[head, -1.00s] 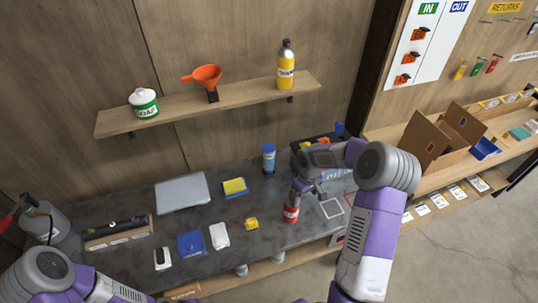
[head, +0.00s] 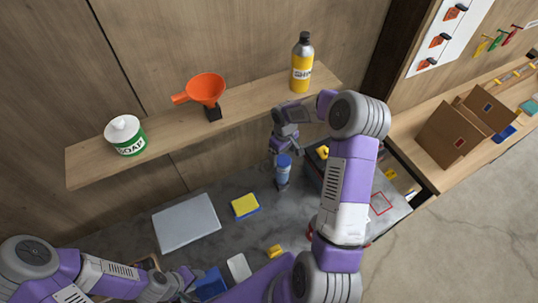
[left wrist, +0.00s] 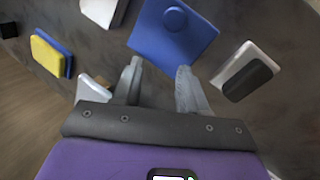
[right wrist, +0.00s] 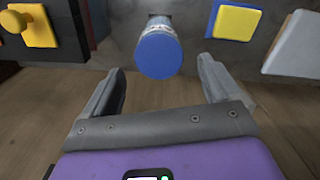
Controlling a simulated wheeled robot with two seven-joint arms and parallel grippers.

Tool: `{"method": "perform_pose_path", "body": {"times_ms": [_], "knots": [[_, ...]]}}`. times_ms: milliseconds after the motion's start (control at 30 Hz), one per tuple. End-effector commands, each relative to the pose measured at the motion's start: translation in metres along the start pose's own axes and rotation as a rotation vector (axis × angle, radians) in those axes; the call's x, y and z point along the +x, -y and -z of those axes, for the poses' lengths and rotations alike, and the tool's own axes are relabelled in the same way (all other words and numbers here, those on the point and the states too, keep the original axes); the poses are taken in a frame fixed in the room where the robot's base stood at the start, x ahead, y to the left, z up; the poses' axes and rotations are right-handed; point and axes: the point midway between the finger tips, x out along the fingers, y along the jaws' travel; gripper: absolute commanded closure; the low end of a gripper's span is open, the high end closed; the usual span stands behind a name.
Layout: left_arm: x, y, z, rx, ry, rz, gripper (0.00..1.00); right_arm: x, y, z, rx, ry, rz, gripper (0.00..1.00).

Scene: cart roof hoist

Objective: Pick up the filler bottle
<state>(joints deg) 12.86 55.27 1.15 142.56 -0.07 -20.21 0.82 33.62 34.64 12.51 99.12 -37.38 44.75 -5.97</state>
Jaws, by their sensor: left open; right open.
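A blue bottle with a blue cap (head: 283,172) stands upright on the dark counter; I cannot read its label. In the right wrist view its round cap (right wrist: 158,55) lies ahead, between the lines of the two fingers. My right gripper (head: 284,150) is open and empty, just above the bottle, its fingers pointing down. It shows in the right wrist view (right wrist: 160,72) too. A yellow bottle with a grey top (head: 302,65) stands on the shelf. My left gripper (head: 188,280) is low over the counter's front; the left wrist view shows its fingers (left wrist: 159,68) open and empty.
The wooden shelf (head: 240,105) above the counter also holds an orange funnel (head: 207,90) and a soap tub (head: 125,136). A grey panel (head: 187,223), a yellow sponge (head: 245,206) and a blue item (head: 210,284) lie on the counter. A box stands right of the bottle.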

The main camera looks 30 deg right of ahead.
Motion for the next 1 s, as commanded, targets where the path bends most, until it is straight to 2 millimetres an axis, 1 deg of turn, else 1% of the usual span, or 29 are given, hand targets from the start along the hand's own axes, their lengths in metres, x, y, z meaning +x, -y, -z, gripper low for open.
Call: {"method": "perform_pose_path", "body": {"times_ms": [67,333,600,700,900,933,1000], "knots": [[-0.001,0.000,-0.002,-0.001,0.004,0.000,0.57,0.003,-0.001,-0.001,0.002,0.003,0.000,0.08],[-0.004,-0.001,-0.002,-0.001,0.004,0.000,0.57,0.032,-0.001,-0.001,0.002,0.004,0.002,0.08],[-0.010,-0.004,-0.002,-0.001,0.003,0.000,0.57,0.069,-0.001,0.001,0.001,0.004,0.002,0.08],[-0.011,-0.004,-0.002,-0.001,0.003,0.000,0.57,0.075,-0.002,0.002,0.002,0.001,0.000,0.08],[-0.010,-0.004,-0.002,-0.001,0.003,0.000,0.57,0.076,-0.002,0.002,0.002,0.000,-0.001,0.08],[-0.010,-0.004,-0.002,-0.001,0.003,0.000,0.57,0.075,-0.002,0.002,0.002,0.000,-0.001,0.10],[-0.010,-0.004,-0.002,-0.001,0.003,0.000,0.57,0.075,-0.002,0.002,0.002,0.001,-0.001,0.21]]}}
